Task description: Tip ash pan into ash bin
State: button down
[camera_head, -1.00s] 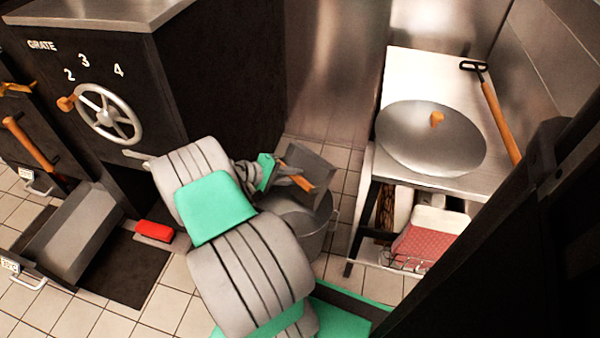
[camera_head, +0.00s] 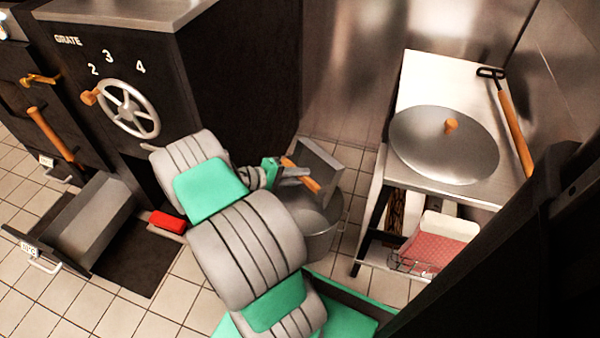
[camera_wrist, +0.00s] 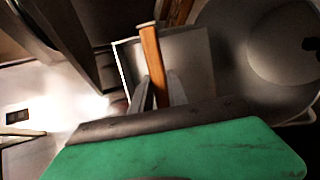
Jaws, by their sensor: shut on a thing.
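The ash pan (camera_head: 321,164) is a grey sheet-metal pan with an orange handle (camera_head: 301,176). My gripper (camera_head: 285,173) is shut on the orange handle and holds the pan tilted steeply over the ash bin (camera_head: 325,239), a round grey metal bin on the floor. In the wrist view the two fingers of my gripper (camera_wrist: 155,92) close around the handle (camera_wrist: 151,58). The pan (camera_wrist: 192,60) lies behind it, and the round bin (camera_wrist: 225,50) opens beside it on the right. My arm hides the bin's left side. I cannot make out any ash.
A black furnace with a handwheel (camera_head: 128,108) stands left. A grey trough (camera_head: 88,225) and a red-topped tool (camera_head: 167,221) sit low before it. A steel table (camera_head: 425,75) at right carries a domed lid (camera_head: 440,145) and an orange-handled rake (camera_head: 514,135).

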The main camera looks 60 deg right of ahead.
jog(key=shift+f+p, duration=0.45)
jog(key=shift+f, duration=0.2)
notch_tip(320, 180, up, 3)
jog(key=p, duration=0.3)
notch_tip(320, 180, down, 3)
jog(key=shift+f+b, duration=0.2)
jog(key=shift+b, duration=1.05)
